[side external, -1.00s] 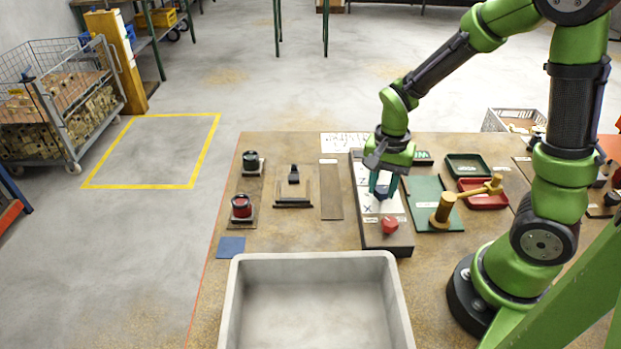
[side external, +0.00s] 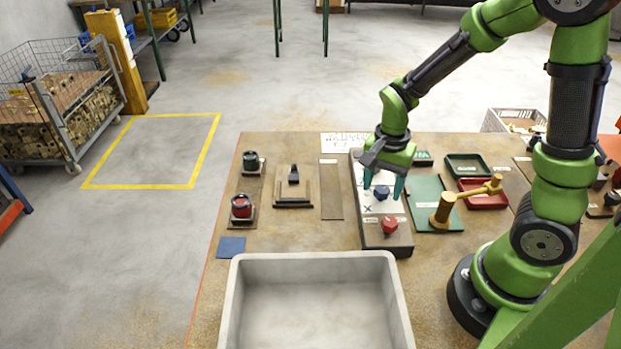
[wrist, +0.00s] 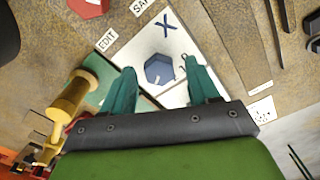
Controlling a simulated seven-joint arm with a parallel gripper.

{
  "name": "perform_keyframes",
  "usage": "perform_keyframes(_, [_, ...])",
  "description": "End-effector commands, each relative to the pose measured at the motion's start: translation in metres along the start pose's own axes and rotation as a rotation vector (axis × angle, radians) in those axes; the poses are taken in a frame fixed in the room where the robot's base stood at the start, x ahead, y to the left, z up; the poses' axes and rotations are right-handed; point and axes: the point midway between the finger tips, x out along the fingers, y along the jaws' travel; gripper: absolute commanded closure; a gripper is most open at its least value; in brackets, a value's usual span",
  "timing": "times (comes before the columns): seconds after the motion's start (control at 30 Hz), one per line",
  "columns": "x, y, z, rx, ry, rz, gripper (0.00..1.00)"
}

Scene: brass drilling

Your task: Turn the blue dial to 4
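The blue dial (side external: 381,193) is a dark blue hexagonal knob on a white plate of the control panel (side external: 372,236). It also shows in the wrist view (wrist: 159,70), just beyond my fingertips. My gripper (side external: 384,190) is open above the dial, with one teal finger on each side of it. An X mark (wrist: 164,24) shows on the plate. I cannot read the dial's setting or see a 4.
A red knob (side external: 390,225) sits in front of the blue dial on the same panel. A large grey bin (side external: 316,256) is in front. Red (side external: 484,200) and green trays (side external: 467,157) lie farther right.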

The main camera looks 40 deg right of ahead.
Motion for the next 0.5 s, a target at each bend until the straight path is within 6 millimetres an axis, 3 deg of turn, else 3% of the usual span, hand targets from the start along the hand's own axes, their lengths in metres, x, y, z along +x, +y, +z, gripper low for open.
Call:
perform_keyframes(0.27, [-0.002,0.000,0.000,-0.002,0.000,0.000,0.40])
perform_keyframes(0.37, [-0.011,-0.001,0.000,-0.003,0.000,-0.003,0.40])
perform_keyframes(0.5, [-0.037,-0.001,0.000,-0.003,0.002,-0.007,0.40])
